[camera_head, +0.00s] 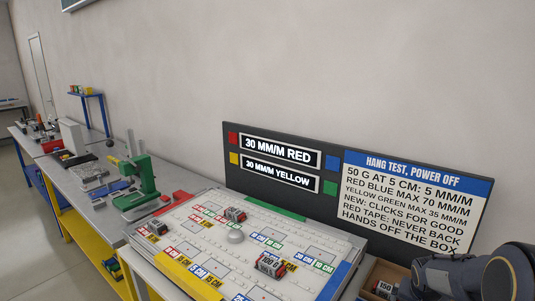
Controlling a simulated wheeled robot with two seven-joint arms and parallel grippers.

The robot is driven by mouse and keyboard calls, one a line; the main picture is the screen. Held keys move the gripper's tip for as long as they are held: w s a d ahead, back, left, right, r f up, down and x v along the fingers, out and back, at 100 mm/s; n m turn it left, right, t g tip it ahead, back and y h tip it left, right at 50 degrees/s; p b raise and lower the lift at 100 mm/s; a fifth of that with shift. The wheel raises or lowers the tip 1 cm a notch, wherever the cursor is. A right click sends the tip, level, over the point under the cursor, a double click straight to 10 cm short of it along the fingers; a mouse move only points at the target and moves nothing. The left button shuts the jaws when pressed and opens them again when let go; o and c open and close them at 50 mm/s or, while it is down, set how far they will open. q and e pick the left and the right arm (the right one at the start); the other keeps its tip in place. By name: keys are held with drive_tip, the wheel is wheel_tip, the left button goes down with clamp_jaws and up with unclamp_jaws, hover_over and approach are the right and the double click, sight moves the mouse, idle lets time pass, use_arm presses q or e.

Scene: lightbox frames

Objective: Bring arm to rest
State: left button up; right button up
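A dark grey jointed part of my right arm (478,275) shows in the lower right corner. It is in front of the lower right of the sign board and beside a small brown box (371,273). No fingertips of my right gripper show, so I cannot see what it holds. My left arm and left gripper are not in view.
A white lightbox (330,237) with coloured edges carries labels and several weights, among them a 100 G weight (270,264). A 150 weight (386,288) lies in the brown box. A dark sign board (331,168) stands behind. Benches with a green press (141,174) are at left.

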drive_tip(key=s+a+r+n+t+y, duration=0.1)
drive_tip(key=s+a+r+n+y, duration=0.2)
drive_tip(key=s+a, duration=0.7)
drive_tip(key=s+a+r+n+t+y, duration=0.1)
drive_tip(key=s+a+r+n+y, duration=0.2)
drive_tip(key=s+a+r, duration=0.4)
drive_tip(key=s+a, duration=0.4)
drive_tip(key=s, duration=0.5)
drive_tip(key=shift+s+r+y, duration=0.2)
drive_tip(key=shift+s+y, duration=0.05)
drive_tip(key=shift+y, duration=0.05)
